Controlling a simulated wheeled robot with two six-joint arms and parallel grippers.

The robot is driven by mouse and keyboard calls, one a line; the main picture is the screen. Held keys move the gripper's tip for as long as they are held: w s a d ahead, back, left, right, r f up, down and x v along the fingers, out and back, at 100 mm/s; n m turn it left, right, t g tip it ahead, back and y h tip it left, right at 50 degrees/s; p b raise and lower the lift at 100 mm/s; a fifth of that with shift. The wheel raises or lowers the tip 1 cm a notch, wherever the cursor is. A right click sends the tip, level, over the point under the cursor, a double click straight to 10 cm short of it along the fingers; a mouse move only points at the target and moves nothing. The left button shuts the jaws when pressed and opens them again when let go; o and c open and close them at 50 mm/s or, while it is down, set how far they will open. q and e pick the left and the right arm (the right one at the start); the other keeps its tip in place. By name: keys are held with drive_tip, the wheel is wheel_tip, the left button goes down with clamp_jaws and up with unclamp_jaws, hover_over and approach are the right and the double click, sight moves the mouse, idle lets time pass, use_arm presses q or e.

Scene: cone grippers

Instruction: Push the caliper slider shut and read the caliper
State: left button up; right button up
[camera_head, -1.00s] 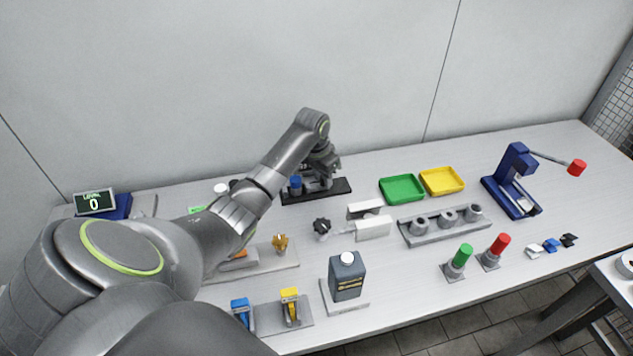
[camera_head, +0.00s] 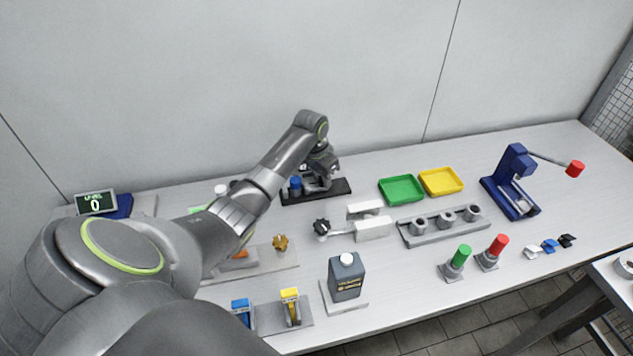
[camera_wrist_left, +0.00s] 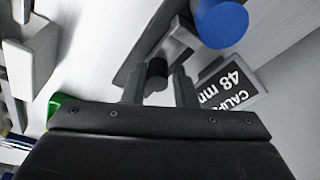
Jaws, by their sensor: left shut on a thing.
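The caliper's dark base (camera_head: 338,189) lies at the back of the table, with a blue cylinder (camera_head: 295,187) standing at its left part. My left gripper (camera_head: 318,178) is over the base, right of the blue cylinder, and partly hides the caliper. In the left wrist view my left gripper's fingers (camera_wrist_left: 158,88) are on either side of a dark round knob (camera_wrist_left: 157,72), shut on it. The blue cylinder (camera_wrist_left: 220,24) stands apart, to the upper right. My right gripper is not in view.
Green (camera_head: 402,189) and yellow (camera_head: 441,181) trays lie right of the caliper. A white block fixture (camera_head: 373,228) with a black knob stands in front. A dark blue press (camera_head: 513,180) is at the right, and a level display (camera_head: 95,203) at the left.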

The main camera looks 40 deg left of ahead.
use_arm(q)
drive_tip(key=shift+s+d+f+p, duration=0.1)
drive_tip(key=shift+s+f+p, duration=0.2)
drive_tip(key=shift+s+f, duration=0.1)
idle(0.3)
drive_tip(key=shift+s+a+p, duration=0.5)
drive_tip(key=shift+s+p, duration=0.1)
drive_tip(key=shift+p, duration=0.1)
idle(0.7)
idle(0.7)
drive_tip(key=o, duration=1)
drive_tip(key=shift+w+r, duration=0.1)
drive_tip(key=shift+r, duration=0.05)
drive_tip(key=shift+o, duration=0.2)
drive_tip(key=shift+r, duration=0.1)
drive_tip(key=shift+w+a, duration=0.1)
drive_tip(key=shift+r, duration=0.1)
